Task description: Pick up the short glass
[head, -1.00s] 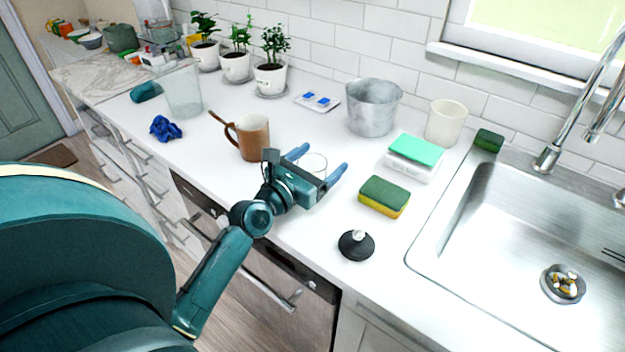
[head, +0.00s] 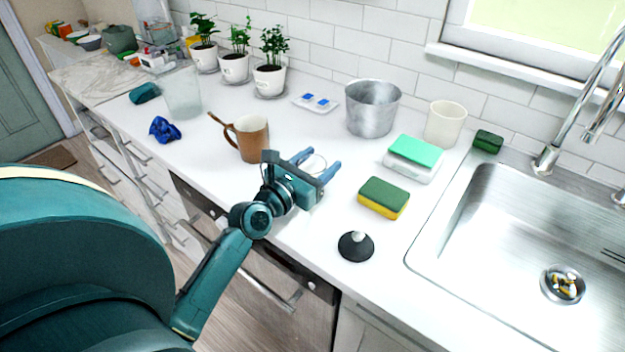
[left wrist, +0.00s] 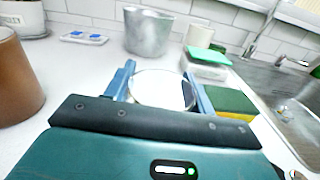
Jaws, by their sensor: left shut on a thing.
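The short glass (head: 315,164) is a small clear glass on the white counter, largely hidden behind my left gripper in the head view. In the left wrist view the round rim of the short glass (left wrist: 160,87) shows between the two blue fingers. My left gripper (head: 319,166) is shut on the short glass, with one finger on each side of it. It also shows in the left wrist view (left wrist: 160,84). I cannot tell whether the glass is clear of the counter. My right gripper is not in view.
A brown mug (head: 252,138) stands close on the left. A yellow-green sponge (head: 384,198) and a black round stopper (head: 356,246) lie to the right and front. A metal pot (head: 372,108) stands behind. The sink (head: 520,240) is at right.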

